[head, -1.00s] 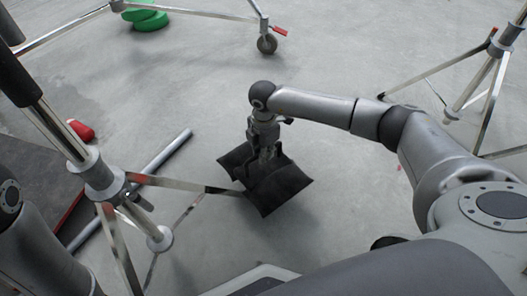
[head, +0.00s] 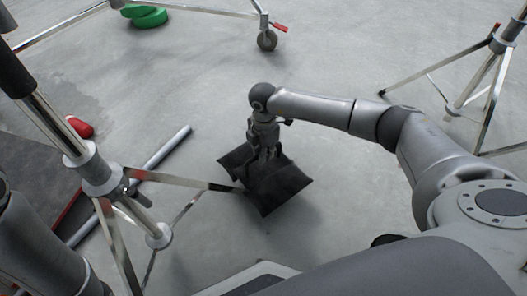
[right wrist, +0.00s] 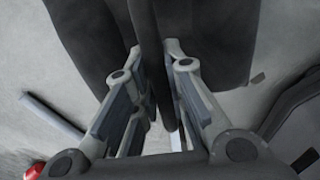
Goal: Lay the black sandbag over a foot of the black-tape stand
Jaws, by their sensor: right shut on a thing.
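The black sandbag (head: 278,187) hangs from my right gripper (head: 264,153), its two halves drooping to either side. In the right wrist view, the gripper (right wrist: 172,58) is shut on the bag's middle strap, with a dark half of the sandbag (right wrist: 90,38) at each side. A chrome stand (head: 98,172) with a dark band on its upper tube stands at the left. One flat foot (head: 190,182) of it reaches right to the sandbag, whose near edge hides the foot's tip. I cannot tell whether they touch. My left gripper is out of view.
Another chrome stand (head: 464,102) is at the right. A wheeled stand leg (head: 267,40) and green discs (head: 148,17) are at the back. A metal tube (head: 160,152) and a red object (head: 80,127) lie at the left.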

